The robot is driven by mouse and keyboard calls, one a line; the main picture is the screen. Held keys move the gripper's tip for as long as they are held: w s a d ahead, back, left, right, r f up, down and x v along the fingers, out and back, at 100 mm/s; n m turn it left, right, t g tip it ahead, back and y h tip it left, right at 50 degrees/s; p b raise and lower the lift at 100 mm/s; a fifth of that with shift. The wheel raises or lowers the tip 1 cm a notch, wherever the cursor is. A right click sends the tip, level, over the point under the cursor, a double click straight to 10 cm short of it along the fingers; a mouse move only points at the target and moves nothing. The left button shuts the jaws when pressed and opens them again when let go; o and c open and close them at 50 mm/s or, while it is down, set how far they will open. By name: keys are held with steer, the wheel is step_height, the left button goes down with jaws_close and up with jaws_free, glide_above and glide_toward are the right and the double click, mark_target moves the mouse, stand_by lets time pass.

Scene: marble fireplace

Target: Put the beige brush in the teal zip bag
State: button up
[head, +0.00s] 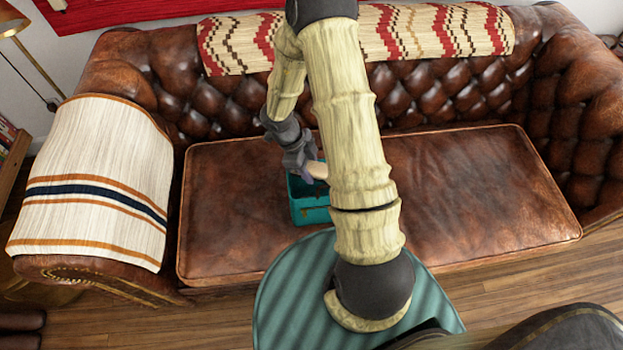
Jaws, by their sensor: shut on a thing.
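The teal zip bag (312,216) sits on the sofa seat near its front edge and looks like an open-topped box. My gripper (306,172) is over the bag's far part, shut on the beige brush (317,170). Only a short pale piece of the brush shows, at the bag's upper right. The rest is hidden by my gripper and my arm. My arm also covers the bag's right side. I cannot tell whether the brush touches the bag or how far inside it reaches.
A brown leather sofa seat (470,190) lies free on both sides of the bag. The tufted backrest (200,100) rises behind, with a patterned throw (440,32) over it. A striped blanket (95,180) covers the left armrest. A lamp (12,20) stands at the far left.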

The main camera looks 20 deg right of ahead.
steer(key=shift+f, duration=0.2)
step_height(320, 180, down, 4)
steer(key=shift+r+b, duration=0.2)
steer(key=shift+b, duration=0.25)
steer(key=o, duration=1)
steer(key=shift+c, duration=0.2)
steer(key=p+v, duration=0.2)
steer(key=v, duration=1)
steer(key=shift+r+p, duration=0.1)
steer(key=shift+p, duration=0.3)
